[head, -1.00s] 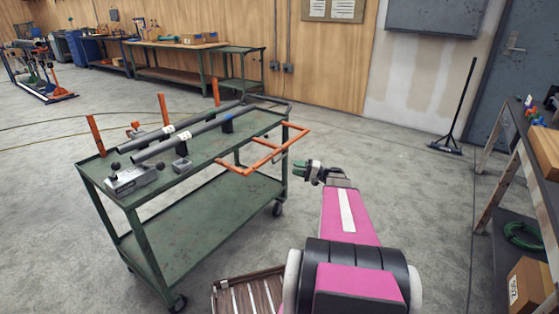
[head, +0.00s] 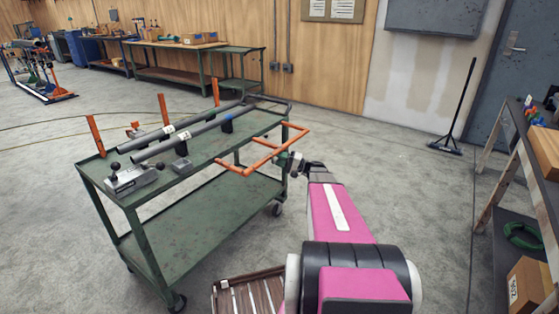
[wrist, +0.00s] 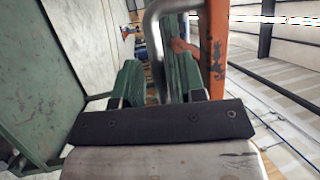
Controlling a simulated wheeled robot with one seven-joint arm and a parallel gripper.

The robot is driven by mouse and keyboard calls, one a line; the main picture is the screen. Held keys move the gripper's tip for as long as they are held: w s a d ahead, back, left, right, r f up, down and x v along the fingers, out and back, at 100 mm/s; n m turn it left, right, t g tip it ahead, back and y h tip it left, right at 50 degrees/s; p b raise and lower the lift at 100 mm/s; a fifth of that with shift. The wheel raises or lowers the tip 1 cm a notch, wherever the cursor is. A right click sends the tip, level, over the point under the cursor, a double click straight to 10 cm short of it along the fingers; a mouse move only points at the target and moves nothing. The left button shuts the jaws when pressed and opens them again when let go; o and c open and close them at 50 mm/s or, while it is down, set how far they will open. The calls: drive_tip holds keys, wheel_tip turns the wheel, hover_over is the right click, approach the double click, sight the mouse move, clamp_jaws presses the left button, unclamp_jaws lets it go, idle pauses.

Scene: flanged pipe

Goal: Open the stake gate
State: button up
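The stake gate (head: 265,160) is an orange tubular frame standing out from the right side of the green cart (head: 140,222). My gripper (head: 287,161) is at the gate's outer bar. In the wrist view, an orange upright (wrist: 216,50) with worn paint runs just right of my gripper (wrist: 154,82). A bent bare-metal rod (wrist: 153,40) passes between its two green fingers, with a gap to the left finger. The fingers stand apart. Whether the right finger touches the rod is unclear. The gate's latch cannot be made out.
Two grey pipes (head: 185,136) lie along the cart top, near orange stakes (head: 96,135) and a grey clamp block (head: 133,178). A slatted wooden crate (head: 250,292) is on the floor below my arm. A shelf (head: 520,175) stands at the right. Floor between is clear.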

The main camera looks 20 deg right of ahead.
sight(281, 149)
drive_tip(key=shift+a, duration=0.15)
clamp_jaws()
drive_tip(key=shift+s+r+h, duration=0.15)
drive_tip(key=shift+r+h, duration=0.15)
drive_tip(key=shift+r, duration=0.5)
drive_tip(key=r+h, duration=0.1)
drive_tip(key=r+m+g, duration=0.1)
drive_tip(key=r, duration=0.1)
drive_tip(key=r+h, duration=0.1)
drive_tip(key=shift+s+d+r+m+g+h, duration=0.15)
drive_tip(key=shift+s+d+m+g+h, duration=0.05)
drive_tip(key=shift+d+m+g+h, duration=0.1)
drive_tip(key=shift+r, duration=0.35)
drive_tip(key=shift+w+r, duration=0.15)
drive_tip(key=shift+r, duration=0.75)
